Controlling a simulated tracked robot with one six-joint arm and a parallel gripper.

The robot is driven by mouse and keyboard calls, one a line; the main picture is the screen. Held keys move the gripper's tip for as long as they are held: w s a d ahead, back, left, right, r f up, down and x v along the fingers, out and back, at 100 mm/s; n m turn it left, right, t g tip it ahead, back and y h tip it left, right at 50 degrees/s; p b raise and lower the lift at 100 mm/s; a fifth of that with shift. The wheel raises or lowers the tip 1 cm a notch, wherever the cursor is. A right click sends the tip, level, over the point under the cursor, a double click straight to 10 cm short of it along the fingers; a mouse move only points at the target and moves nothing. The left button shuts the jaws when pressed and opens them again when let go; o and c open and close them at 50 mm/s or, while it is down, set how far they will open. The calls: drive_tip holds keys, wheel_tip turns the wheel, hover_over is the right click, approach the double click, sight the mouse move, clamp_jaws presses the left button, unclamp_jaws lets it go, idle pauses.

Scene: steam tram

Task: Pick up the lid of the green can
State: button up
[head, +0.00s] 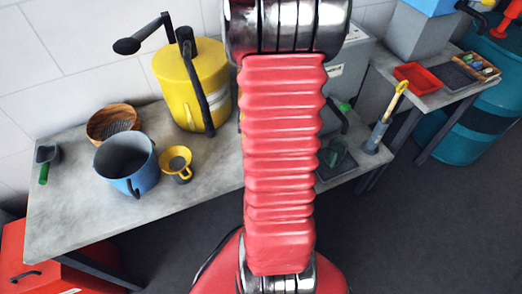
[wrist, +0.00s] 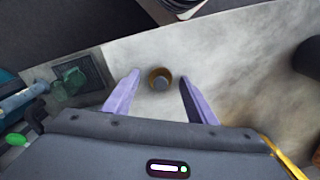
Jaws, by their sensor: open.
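In the wrist view, my gripper (wrist: 159,75) is open, its two pale violet fingers apart and empty. A dark green object (wrist: 72,77), perhaps the green can, is at the left on a dark square mat. The green object also shows in the head view (head: 337,154), right of my red arm. In the head view my arm hides the middle of the worktop and my gripper.
The grey worktop (head: 70,215) holds a yellow can (head: 185,85) with a black spout, a blue pot (head: 135,170), a wooden bowl (head: 105,122) and a small yellow cup (head: 174,160). A yellow-handled tool (head: 386,120) stands at the right edge. A side table carries a red tray (head: 417,77).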

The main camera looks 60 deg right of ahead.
drive_tip(key=shift+c, duration=0.7)
drive_tip(key=c, duration=0.9)
drive_tip(key=shift+r, duration=0.1)
drive_tip(key=shift+c, duration=0.2)
wheel_tip(320, 180, up, 10)
idle(0.3)
